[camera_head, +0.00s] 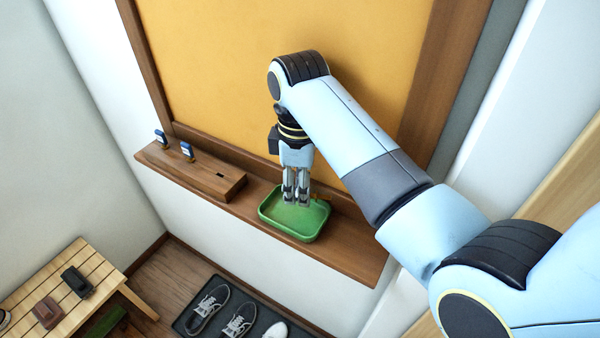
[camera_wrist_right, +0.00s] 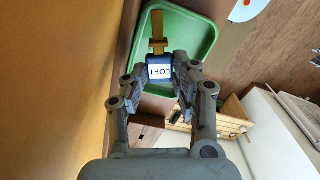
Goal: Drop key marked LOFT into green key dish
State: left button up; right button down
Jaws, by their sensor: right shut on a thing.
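The key marked LOFT (camera_wrist_right: 159,72) has a blue head with a white label and a brass shaft; it shows in the right wrist view. My right gripper (camera_wrist_right: 160,85) is shut on its head, and the shaft points away from the fingers over the green key dish (camera_wrist_right: 199,45). In the head view, my right gripper (camera_head: 296,203) points down over the green key dish (camera_head: 305,234) on the ledge. The key is mostly hidden there behind the fingers. I cannot tell whether it touches the dish floor. My left gripper is not in view.
A wooden key block (camera_head: 205,180) on the ledge holds two blue-headed keys (camera_head: 187,150) and has an empty slot. A slatted bench (camera_head: 65,285) and a shoe tray (camera_head: 205,325) are below. The ledge right of the dish is clear.

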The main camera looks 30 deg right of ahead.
jog(key=shift+f, duration=1.25)
jog(key=c, duration=1)
grip_release()
jog(key=shift+o, duration=0.2)
jog(key=shift+r, duration=0.1)
jog(key=shift+w, duration=0.1)
jog(key=shift+d+r, duration=0.1)
jog(key=shift+r, duration=0.1)
notch_tip(320, 180, up, 7)
